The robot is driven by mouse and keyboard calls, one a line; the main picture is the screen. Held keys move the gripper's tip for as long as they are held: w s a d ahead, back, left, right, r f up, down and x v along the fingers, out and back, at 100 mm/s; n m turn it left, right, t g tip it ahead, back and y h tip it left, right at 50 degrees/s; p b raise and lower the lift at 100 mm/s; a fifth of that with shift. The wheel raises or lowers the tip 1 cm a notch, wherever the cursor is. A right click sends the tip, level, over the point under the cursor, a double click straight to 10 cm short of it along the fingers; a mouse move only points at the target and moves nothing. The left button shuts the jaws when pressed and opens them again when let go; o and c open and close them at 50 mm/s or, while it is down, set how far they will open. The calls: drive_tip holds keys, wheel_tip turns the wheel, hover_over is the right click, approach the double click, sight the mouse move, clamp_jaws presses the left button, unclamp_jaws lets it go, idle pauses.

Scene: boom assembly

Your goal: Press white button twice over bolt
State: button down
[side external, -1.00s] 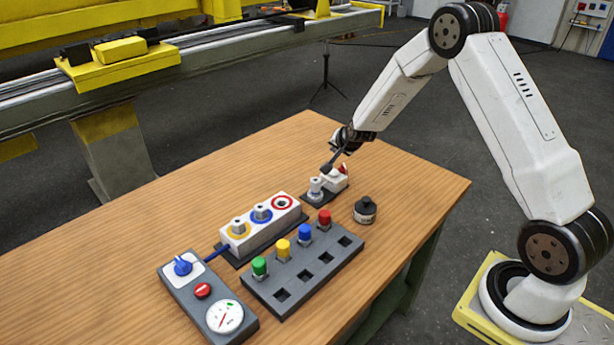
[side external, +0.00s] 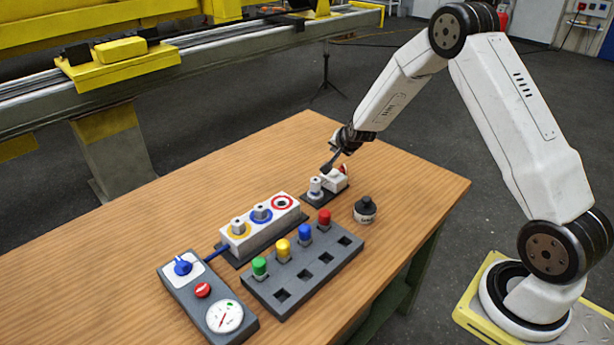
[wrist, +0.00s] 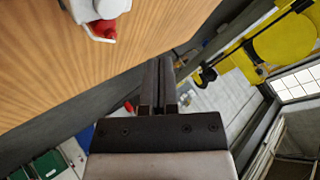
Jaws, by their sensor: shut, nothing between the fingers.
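A white dispenser-like block (side external: 334,181) with a red part (side external: 343,170) stands on a small dark plate near the table's far right. It also shows at the top left of the wrist view (wrist: 98,9), with the red part (wrist: 103,30) on its end. A light grey bolt-like post (side external: 315,187) stands upright on the same plate, left of the block. My gripper (side external: 326,169) is shut and empty, its dark fingertips just above the block; I cannot tell whether they touch it. The shut fingers also show in the wrist view (wrist: 158,82). No separate white button is clearly visible.
A white block with coloured rings (side external: 262,228) stands left of the plate. A dark rack (side external: 315,265) holds green, yellow, blue and red caps. A control box (side external: 206,300) with knob, red button and gauge sits front left.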

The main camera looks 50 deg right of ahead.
sight(334, 173)
idle(0.6)
wheel_tip(334, 173, up, 4)
drive_tip(key=shift+f, duration=0.1)
drive_tip(key=shift+f, duration=0.15)
idle(0.4)
drive_tip(key=shift+f, duration=4.25)
drive_tip(key=shift+f, duration=0.95)
drive_tip(key=shift+r, duration=0.15)
idle(0.4)
drive_tip(key=shift+r, duration=0.8)
